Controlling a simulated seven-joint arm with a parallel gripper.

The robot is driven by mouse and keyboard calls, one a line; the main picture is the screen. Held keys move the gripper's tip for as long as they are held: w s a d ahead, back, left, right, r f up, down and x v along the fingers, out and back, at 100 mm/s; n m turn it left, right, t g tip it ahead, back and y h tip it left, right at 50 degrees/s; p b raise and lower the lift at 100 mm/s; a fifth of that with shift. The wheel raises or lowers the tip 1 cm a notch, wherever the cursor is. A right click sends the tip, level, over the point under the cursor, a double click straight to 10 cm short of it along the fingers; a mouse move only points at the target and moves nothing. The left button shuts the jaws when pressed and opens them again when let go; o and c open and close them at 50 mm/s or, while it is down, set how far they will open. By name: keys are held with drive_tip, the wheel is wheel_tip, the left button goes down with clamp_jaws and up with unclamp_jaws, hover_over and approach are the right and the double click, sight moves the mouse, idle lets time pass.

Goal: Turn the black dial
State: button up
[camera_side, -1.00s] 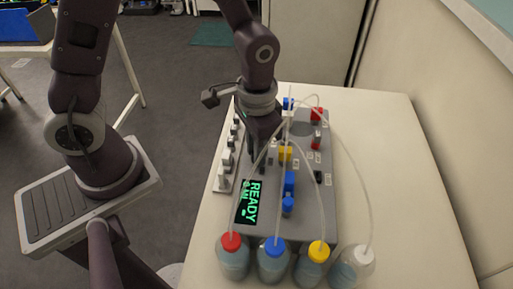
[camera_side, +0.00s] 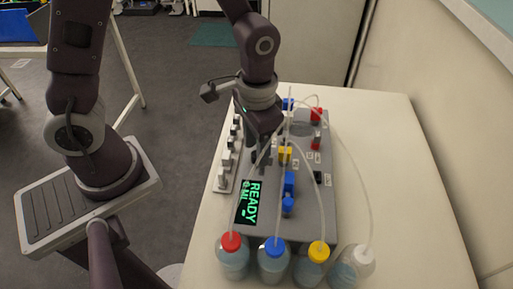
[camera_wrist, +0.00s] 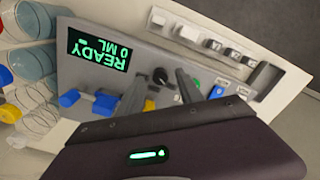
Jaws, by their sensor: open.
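The black dial (camera_wrist: 160,76) is a small round black knob on the grey panel of the bioreactor (camera_wrist: 140,60), beside the green READY display (camera_wrist: 98,47). In the wrist view my gripper (camera_wrist: 160,84) is open, with one finger on each side of the dial. I cannot tell whether either finger touches it. In the side view my gripper (camera_side: 262,162) points down over the panel, just beyond the display (camera_side: 249,203). It hides the dial there.
Four bottles with red (camera_side: 231,241), blue (camera_side: 274,246), yellow (camera_side: 318,251) and white (camera_side: 364,254) caps stand at the panel's near end. Thin tubes arch over the panel. Blue (camera_side: 289,183) and yellow (camera_side: 285,154) valves stand close right of my gripper. The table's right side is clear.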

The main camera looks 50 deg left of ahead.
sight(255, 154)
wheel_tip(255, 154, up, 5)
drive_tip(key=shift+r, duration=0.4)
drive_tip(key=shift+s+a+r, duration=0.1)
drive_tip(key=shift+r, duration=0.25)
drive_tip(key=s+a+r+n+t, duration=0.2)
drive_tip(key=s+a+r+t, duration=0.3)
drive_tip(key=s+r, duration=0.7)
drive_tip(key=shift+a+t, duration=0.3)
drive_tip(key=shift+a, duration=0.5)
